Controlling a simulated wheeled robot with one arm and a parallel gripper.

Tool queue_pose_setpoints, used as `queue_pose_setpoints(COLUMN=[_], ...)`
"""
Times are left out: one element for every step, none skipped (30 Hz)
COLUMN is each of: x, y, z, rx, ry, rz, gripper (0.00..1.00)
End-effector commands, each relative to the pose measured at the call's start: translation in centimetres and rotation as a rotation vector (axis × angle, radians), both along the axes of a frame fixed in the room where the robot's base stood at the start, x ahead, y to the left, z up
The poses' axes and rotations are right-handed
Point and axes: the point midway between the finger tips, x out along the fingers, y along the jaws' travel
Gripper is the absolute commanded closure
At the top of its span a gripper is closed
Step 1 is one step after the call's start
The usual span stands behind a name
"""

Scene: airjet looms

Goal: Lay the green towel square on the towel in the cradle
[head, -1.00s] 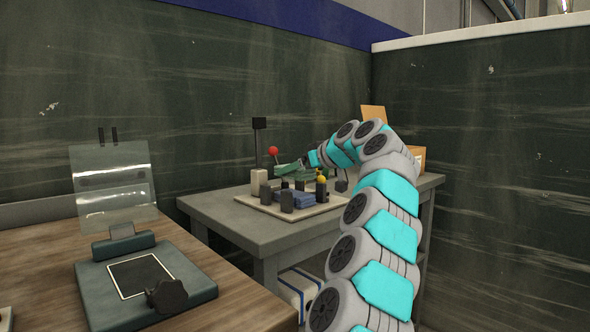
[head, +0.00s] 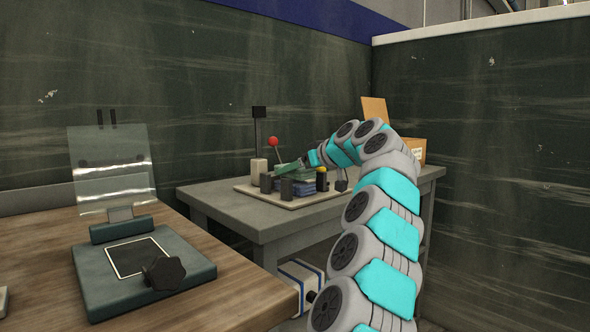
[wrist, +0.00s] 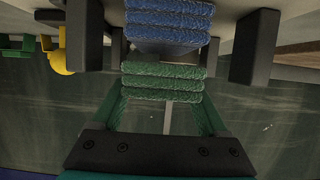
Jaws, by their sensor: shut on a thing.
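The green towel square (wrist: 162,82) is folded in thick layers and is held between the two green fingers of my gripper (wrist: 163,108), which is shut on it. The blue folded towel (wrist: 168,24) lies in the cradle (head: 262,198), between dark upright posts (wrist: 257,45). In the wrist view the green towel shows just below the blue one in the picture, with a dark gap between them. In the head view my gripper (head: 292,167) is over the cradle and above the blue towel (head: 305,188), which is partly hidden by a post. I cannot tell whether the towels touch.
An orange box (head: 418,150) is behind my arm. A press with a clear flap (head: 112,178) stands on the wooden bench.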

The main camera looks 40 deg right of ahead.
Motion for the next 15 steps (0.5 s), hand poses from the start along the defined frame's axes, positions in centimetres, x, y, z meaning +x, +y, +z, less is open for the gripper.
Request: queue_pose_setpoints(x=[0.0,0.0,0.0,0.0,0.0,0.0,0.0,0.0,0.0,0.0,0.0,0.0,0.0,0.0,0.0], y=[0.0,0.0,0.0,0.0,0.0,0.0,0.0,0.0,0.0,0.0,0.0,0.0,0.0,0.0,0.0], z=[-0.2,-0.3,-0.4,-0.4,-0.5,-0.6,-0.7,-0.7,-0.8,-0.9,-1.0,-1.1,-1.1,-1.2,-1.3], rx=[0.000,0.000,0.000,0.000,0.000,0.000,0.000,0.000,0.000,0.000,0.000,0.000,0.000,0.000,0.000], ry=[0.000,0.000,0.000,0.000,0.000,0.000,0.000,0.000,0.000,0.000,0.000,0.000,0.000,0.000,0.000], rz=[0.000,0.000,0.000,0.000,0.000,0.000,0.000,0.000,0.000,0.000,0.000,0.000,0.000,0.000,0.000], gripper=[0.79,0.79,0.79,0.79,0.79,0.79,0.79,0.79,0.79,0.79,0.79,0.79,0.79,0.79,0.79])
